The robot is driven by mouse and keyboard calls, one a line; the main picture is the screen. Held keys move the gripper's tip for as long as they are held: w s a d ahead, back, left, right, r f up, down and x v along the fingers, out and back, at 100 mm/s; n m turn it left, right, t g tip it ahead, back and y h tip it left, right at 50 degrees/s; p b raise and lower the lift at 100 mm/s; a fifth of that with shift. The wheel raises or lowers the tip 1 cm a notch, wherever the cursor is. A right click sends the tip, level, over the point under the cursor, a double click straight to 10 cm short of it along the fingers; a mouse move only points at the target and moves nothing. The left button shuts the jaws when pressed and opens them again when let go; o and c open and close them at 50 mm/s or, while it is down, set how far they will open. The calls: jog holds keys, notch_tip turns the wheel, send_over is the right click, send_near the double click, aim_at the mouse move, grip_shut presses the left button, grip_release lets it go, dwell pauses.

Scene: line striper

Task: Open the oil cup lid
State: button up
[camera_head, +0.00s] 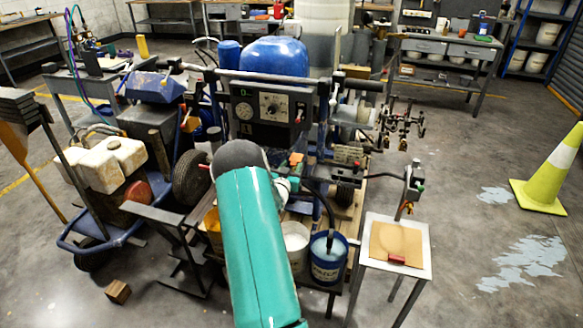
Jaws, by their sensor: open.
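The line striper machine stands in the middle of the head view, with a grey control panel (268,106) and a blue rounded tank (274,57) above it. I cannot make out the oil cup or its lid. It may be too small to tell or hidden behind my arm. My teal arm link rises from the bottom edge and ends in a dark rounded joint in front of the machine, covering part of its lower front. A small pale part shows just right of that joint, but I cannot see my gripper's fingers.
A blue bucket (328,258) and a white bucket (296,241) stand right of my arm. A small metal stand (420,265) is at right. A cart with a stained whitish tank (108,160) is at left. A yellow cone (546,172) stands on open floor at far right.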

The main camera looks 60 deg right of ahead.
jog(key=shift+d, duration=0.25)
jog(key=shift+c, duration=0.2)
grip_shut()
